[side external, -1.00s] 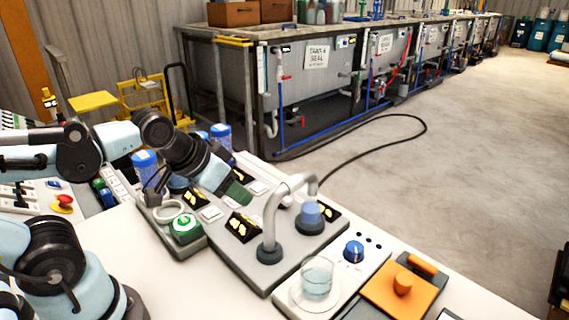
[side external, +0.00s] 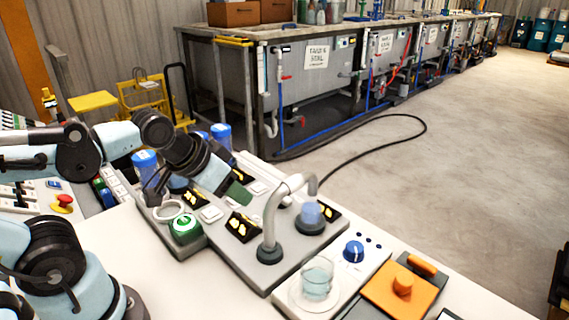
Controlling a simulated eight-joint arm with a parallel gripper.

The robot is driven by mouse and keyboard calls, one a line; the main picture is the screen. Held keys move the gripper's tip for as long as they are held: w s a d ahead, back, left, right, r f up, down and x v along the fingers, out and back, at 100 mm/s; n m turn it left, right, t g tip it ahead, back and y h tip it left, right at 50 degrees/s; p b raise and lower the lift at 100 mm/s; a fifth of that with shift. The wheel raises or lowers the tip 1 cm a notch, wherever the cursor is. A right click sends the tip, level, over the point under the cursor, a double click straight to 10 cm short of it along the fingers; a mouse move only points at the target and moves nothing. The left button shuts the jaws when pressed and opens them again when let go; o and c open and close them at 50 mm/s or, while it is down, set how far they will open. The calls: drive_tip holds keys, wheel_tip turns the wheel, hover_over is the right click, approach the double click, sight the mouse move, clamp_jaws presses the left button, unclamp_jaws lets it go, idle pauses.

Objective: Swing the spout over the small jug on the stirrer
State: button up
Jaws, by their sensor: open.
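The spout (side external: 272,215) is a grey bent pipe rising from a dark round base on a grey panel. Its outlet end points down over a dark round fitting with a blue piece (side external: 311,214) in it. The small jug (side external: 317,278) is clear glass with pale liquid. It stands on the white stirrer (side external: 340,279), in front of and to the right of the spout's base, and the outlet is not above it. My gripper (side external: 238,194) is open, left of the spout and apart from it. Its fingertips are small and hard to make out.
A blue knob (side external: 354,251) sits on the stirrer. An orange block with a knob (side external: 402,285) is to its right. A green round button (side external: 185,228) and several blue-capped containers stand left, near my arm. Long metal tanks (side external: 310,75) line the back; the floor at right is clear.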

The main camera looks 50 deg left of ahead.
drive_tip(key=shift+o, duration=1.3)
drive_tip(key=g+h, duration=0.2)
drive_tip(key=g, duration=0.5)
approach(291, 178)
drive_tip(key=f, duration=0.3)
drive_tip(key=d+f, duration=0.1)
drive_tip(key=f, duration=0.5)
drive_tip(key=shift+w+d+f, duration=0.15)
drive_tip(key=shift+d, duration=0.1)
clamp_jaws()
